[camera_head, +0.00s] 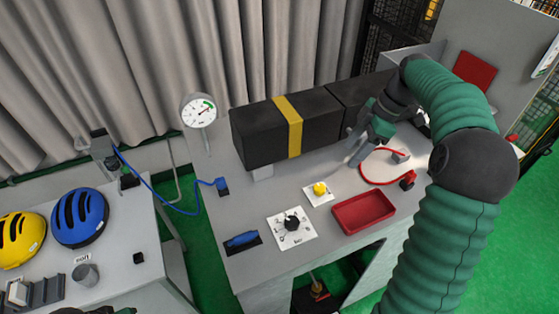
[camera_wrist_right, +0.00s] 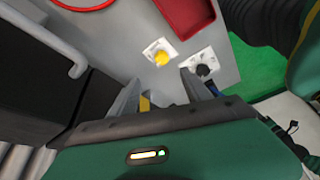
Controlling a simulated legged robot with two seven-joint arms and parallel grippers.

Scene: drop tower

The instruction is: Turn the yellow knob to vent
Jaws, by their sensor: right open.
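The yellow knob (camera_head: 320,188) sits on a small white square plate on the grey bench, in front of the long black box. In the right wrist view the yellow knob (camera_wrist_right: 161,58) is beyond the fingertips, near the middle. My right gripper (camera_head: 355,153) is above the bench, behind and to the right of the knob, beside the black box. In the right wrist view its two fingers (camera_wrist_right: 160,95) are spread apart with nothing between them, and the knob is clear of them. The marks around the knob are too small to read. My left gripper is not clearly seen.
A black dial knob (camera_head: 291,223) on a white plate, a blue handle (camera_head: 241,240) and a red tray (camera_head: 363,212) lie near the yellow knob. The black box with a yellow band (camera_head: 289,126) stands behind. A gauge (camera_head: 199,111) stands at the left.

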